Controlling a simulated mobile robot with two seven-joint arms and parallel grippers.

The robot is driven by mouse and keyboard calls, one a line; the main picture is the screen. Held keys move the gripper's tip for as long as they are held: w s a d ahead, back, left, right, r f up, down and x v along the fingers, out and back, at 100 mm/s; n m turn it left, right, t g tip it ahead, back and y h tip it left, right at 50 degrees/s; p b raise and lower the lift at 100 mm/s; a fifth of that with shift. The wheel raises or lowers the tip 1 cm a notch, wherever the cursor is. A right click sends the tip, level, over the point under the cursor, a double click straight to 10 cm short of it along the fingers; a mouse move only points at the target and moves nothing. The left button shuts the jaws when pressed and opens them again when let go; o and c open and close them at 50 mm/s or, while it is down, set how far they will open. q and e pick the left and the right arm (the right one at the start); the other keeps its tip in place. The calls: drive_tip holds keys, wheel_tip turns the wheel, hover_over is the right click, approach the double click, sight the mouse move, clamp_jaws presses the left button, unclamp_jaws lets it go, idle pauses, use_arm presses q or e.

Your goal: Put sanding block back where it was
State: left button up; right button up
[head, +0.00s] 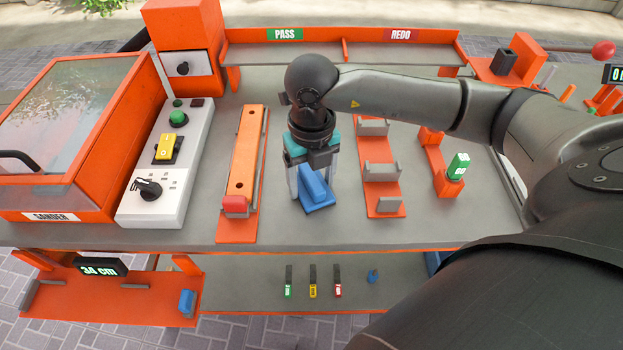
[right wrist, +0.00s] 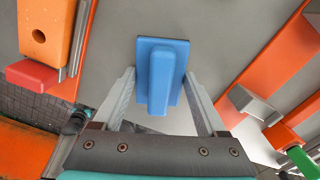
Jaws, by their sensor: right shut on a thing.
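The blue sanding block (head: 319,207) is at the middle of the grey worktop, between the orange rail with a long orange bar and the orange rack with grey holders. In the right wrist view the block (right wrist: 162,48) shows a flat rectangular base and a raised handle. My right gripper (head: 314,187) points down from above and is shut on the block, with one finger on each side of the handle. The base is at or just above the worktop; I cannot tell whether it touches. My left gripper is not in view.
The orange bar (head: 243,150) with a red end lies on its rail to the left. The orange rack (head: 382,203) stands to the right, beside a green-topped piece (head: 457,167). The sander (head: 70,135) fills the far left. Worktop around the block is bare.

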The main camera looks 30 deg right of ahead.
drive_tip(key=shift+f, duration=0.1)
drive_tip(key=o, duration=1.3)
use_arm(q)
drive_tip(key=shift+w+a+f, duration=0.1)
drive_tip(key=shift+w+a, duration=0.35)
use_arm(e)
drive_tip(key=shift+o, duration=0.4)
